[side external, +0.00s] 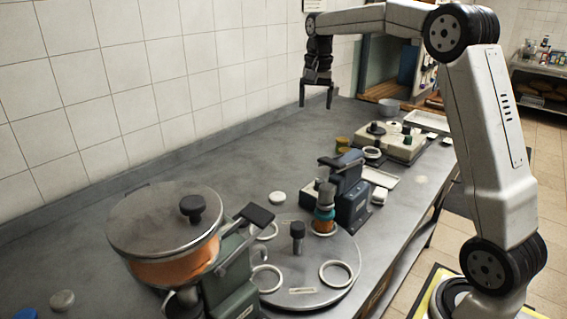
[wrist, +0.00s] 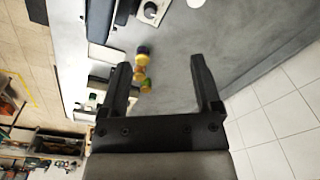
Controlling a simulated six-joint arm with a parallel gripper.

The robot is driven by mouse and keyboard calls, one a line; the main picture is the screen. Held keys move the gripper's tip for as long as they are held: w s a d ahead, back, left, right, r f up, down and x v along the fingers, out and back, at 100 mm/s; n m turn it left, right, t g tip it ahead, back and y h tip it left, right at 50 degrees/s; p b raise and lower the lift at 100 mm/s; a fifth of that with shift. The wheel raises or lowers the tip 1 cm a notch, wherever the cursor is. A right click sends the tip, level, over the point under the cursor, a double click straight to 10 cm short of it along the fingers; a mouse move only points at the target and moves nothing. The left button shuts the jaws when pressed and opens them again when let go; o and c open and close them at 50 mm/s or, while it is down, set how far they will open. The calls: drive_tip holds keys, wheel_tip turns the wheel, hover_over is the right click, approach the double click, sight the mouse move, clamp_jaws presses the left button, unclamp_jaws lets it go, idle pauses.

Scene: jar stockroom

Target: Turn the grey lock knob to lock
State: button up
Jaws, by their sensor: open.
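My gripper (side external: 316,102) hangs open and empty, fingers down, high over the far part of the bench. In the wrist view both fingers (wrist: 161,64) are spread with nothing between them. A dark grey upright knob (side external: 297,232) stands at the middle of a grey round turntable (side external: 318,294), well below and nearer the camera than my gripper. I cannot tell for sure that this is the lock knob, and its lock marks are too small to read. A dark round knob or dial (wrist: 152,10) shows at the top of the wrist view.
A large orange pot with a grey lid (side external: 150,222) stands front left. A dark blue press-like device (side external: 350,190) stands behind the turntable, beside a jar with a teal band (side external: 324,220). Yellow jars (side external: 343,144) and a pale unit (side external: 400,148) are farther back. The bench's left side is mostly clear.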

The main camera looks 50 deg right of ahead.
drive_tip(key=shift+s+a+n, duration=0.25)
drive_tip(key=shift+a, duration=0.35)
drive_tip(key=shift+s+a+n, duration=0.25)
drive_tip(key=shift+a, duration=0.3)
drive_tip(key=m, duration=0.4)
hover_over(320, 180)
drive_tip(key=shift+g, duration=0.3)
wheel_tip(320, 180, down, 21)
drive_tip(key=shift+r, duration=0.1)
drive_tip(key=shift+f, duration=3.9)
drive_tip(key=shift+c, duration=0.2)
clamp_jaws()
